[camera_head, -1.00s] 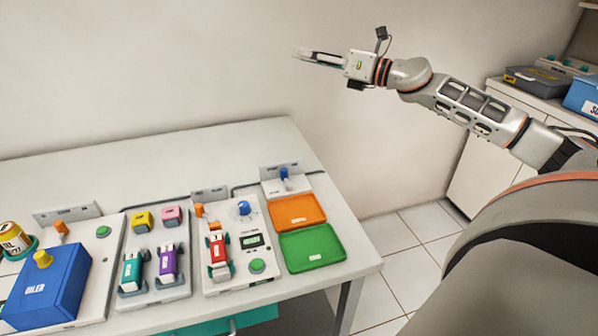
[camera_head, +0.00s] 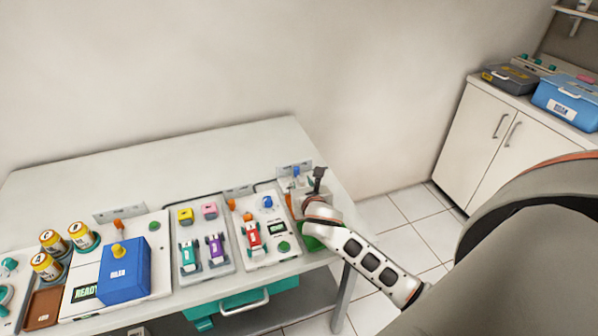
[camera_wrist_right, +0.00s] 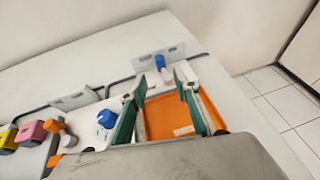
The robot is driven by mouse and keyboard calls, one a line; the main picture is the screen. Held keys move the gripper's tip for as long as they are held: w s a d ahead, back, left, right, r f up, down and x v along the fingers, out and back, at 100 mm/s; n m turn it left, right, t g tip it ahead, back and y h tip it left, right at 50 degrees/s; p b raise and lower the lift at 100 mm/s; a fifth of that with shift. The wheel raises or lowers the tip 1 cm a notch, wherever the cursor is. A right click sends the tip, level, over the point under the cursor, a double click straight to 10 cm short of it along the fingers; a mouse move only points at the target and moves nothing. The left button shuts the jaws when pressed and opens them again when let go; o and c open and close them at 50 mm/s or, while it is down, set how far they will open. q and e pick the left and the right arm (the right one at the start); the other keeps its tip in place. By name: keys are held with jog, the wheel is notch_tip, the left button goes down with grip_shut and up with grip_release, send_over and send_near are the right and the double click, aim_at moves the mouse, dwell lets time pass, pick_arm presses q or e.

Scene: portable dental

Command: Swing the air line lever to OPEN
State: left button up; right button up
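A blue lever (camera_wrist_right: 160,63) stands on a white base in front of a grey label plate, at the back right of the table; it also shows in the head view (camera_head: 296,172). I cannot read its markings or tell its setting. My right gripper (camera_wrist_right: 160,84) is open and empty, with its two teal-lined fingers spread above the orange tray. The blue lever appears just beyond the fingertips, between them in the wrist view; I see no clear contact. My left gripper is not in view.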

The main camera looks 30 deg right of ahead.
aim_at(297, 174)
jog(key=shift+w+f, duration=0.15)
jog(key=shift+f, duration=0.1)
jog(key=x, duration=0.7)
jog(key=shift+w+d+f, duration=0.1)
jog(key=shift+d, duration=0.05)
jog(key=shift+c, duration=0.5)
grip_shut()
